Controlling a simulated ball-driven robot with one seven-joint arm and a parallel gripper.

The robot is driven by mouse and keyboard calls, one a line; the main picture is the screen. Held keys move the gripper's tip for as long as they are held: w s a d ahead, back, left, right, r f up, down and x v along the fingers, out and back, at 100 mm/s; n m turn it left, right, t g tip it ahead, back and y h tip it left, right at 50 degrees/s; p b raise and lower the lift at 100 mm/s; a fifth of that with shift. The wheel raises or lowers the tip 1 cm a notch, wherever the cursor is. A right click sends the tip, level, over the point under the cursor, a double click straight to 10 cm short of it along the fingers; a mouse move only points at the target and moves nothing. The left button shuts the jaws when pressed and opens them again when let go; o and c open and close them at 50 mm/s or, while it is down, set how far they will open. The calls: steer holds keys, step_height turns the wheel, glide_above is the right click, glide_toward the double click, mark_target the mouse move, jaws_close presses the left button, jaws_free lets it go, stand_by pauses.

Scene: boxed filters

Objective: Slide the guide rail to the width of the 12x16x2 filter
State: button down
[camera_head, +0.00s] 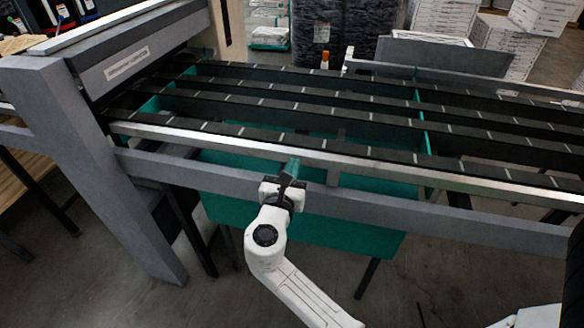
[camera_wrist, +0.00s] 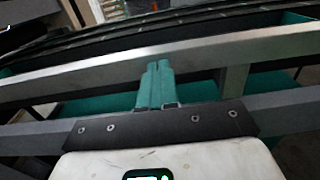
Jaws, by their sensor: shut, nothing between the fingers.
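A long silver rail (camera_head: 400,169), which looks like the guide rail, runs along the near side of the conveyor. It also crosses the wrist view (camera_wrist: 230,53). My gripper (camera_head: 292,165) is at the near side of this rail, left of the picture's middle. In the wrist view its two teal fingers (camera_wrist: 157,68) are together and empty, with their tips overlapping the rail; I cannot tell whether they touch it. I cannot make out a filter marked 12x16x2 in either view.
Dark belts with pale marks (camera_head: 300,98) run across the conveyor. A grey frame beam (camera_head: 180,171) lies below the rail, with a teal panel (camera_head: 330,230) under it. A grey upright post (camera_head: 100,165) stands at left. White boxes (camera_head: 500,45) are stacked behind.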

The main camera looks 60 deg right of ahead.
steer(key=x, duration=0.4)
steer(key=shift+w+d, duration=0.1)
steer(key=shift+d, duration=0.1)
steer(key=shift+a, duration=0.1)
